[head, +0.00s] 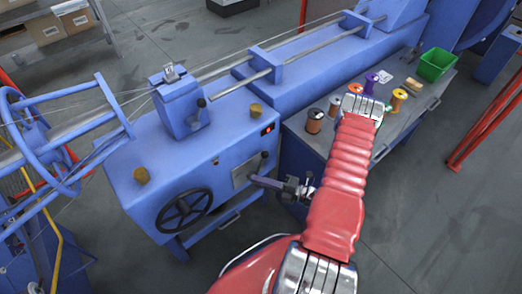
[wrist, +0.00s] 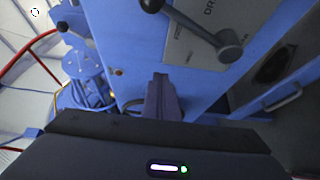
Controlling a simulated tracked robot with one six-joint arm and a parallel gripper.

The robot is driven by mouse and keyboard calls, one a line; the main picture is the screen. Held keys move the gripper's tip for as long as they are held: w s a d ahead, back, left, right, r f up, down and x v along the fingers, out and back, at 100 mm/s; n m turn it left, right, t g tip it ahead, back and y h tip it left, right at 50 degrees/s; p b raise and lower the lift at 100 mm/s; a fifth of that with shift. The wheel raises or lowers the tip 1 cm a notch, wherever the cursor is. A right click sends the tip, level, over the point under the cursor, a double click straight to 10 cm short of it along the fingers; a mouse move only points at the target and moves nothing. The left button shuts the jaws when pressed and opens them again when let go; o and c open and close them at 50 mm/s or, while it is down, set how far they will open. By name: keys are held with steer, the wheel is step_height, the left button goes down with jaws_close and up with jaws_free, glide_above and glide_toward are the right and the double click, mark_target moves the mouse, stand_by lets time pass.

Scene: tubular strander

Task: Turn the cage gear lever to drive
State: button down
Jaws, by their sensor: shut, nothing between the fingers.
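The cage gear lever (head: 261,163) is a dark lever with a round knob on the front of the blue machine, beside a pale plate (head: 245,170). My gripper (head: 254,179) is shut and empty, reaching left close to the lever's lower part in the head view.
A black handwheel (head: 184,208) is left of the plate, and a red light (head: 267,130) is above right. A bench (head: 350,140) with several spools and a green bin (head: 436,64) stands right, beneath my arm. Open floor lies in front.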

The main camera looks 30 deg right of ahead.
steer(key=v, duration=0.7)
steer(key=w+r+n, duration=1)
steer(key=w+n, duration=0.1)
steer(key=n, duration=0.6)
steer(key=shift+n+y, duration=0.4)
steer(key=shift+s, duration=0.1)
stand_by(0.4)
